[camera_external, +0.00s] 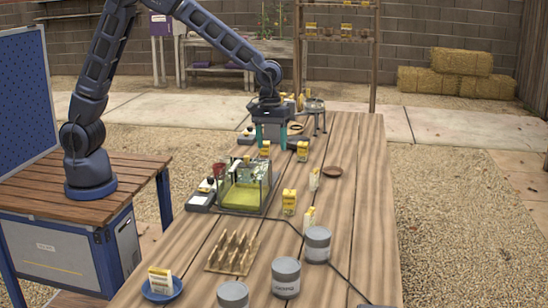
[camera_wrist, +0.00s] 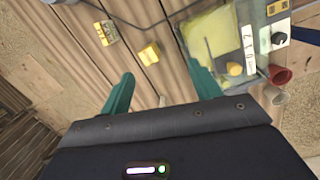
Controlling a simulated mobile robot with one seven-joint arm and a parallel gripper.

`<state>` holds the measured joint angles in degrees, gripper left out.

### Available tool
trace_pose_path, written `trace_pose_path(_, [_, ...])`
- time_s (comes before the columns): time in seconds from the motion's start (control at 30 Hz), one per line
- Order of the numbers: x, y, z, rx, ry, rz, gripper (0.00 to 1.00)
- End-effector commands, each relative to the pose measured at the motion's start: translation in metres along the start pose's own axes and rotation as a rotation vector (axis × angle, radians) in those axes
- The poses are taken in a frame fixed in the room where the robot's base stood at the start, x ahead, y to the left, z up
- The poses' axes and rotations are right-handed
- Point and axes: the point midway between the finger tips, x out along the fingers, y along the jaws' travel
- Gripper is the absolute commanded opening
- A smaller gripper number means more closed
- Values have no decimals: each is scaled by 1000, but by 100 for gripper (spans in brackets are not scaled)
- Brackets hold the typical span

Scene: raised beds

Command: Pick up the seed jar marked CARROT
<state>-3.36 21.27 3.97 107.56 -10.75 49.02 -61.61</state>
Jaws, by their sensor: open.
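Three grey lidded tins stand at the near end of the long table in the external view: a front left one (camera_external: 233,294), a middle one (camera_external: 286,278) and a back right one (camera_external: 317,244). The middle one bears dark lettering too small to read surely; I cannot read CARROT on any. My gripper (camera_external: 272,138) is at the table's far part, pointing down, well away from the tins. In the wrist view its teal fingers (camera_wrist: 162,80) are spread apart, with nothing held. A yellow box (camera_wrist: 148,54) lies beyond the fingertips. The tins do not show there.
A clear tank with yellow contents (camera_external: 242,199) stands mid-table. Yellow packets (camera_external: 289,202) stand around it. A wooden peg rack (camera_external: 248,256), a brown dish (camera_external: 332,171) and a blue plate (camera_external: 161,294) are on the table. A dark cable crosses it. The right side is mostly clear.

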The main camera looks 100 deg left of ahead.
Motion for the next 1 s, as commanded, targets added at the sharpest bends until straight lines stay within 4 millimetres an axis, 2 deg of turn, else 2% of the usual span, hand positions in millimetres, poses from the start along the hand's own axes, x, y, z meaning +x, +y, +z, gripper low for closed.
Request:
trace_pose_path(0.03, [16,8,-7,-36,-5,-12,63])
trace_pose_path(0.1, [36,17,-16,-89,-9,-24,63])
trace_pose_path(0.3, [80,36,-34,-209,-17,-50,63])
trace_pose_path(0.67, [110,42,-41,-258,-19,-61,63])
trace_pose_path(0.9, [144,40,-40,-258,-19,-61,63])
trace_pose_path(1.0, [152,40,-40,-257,-19,-59,63])
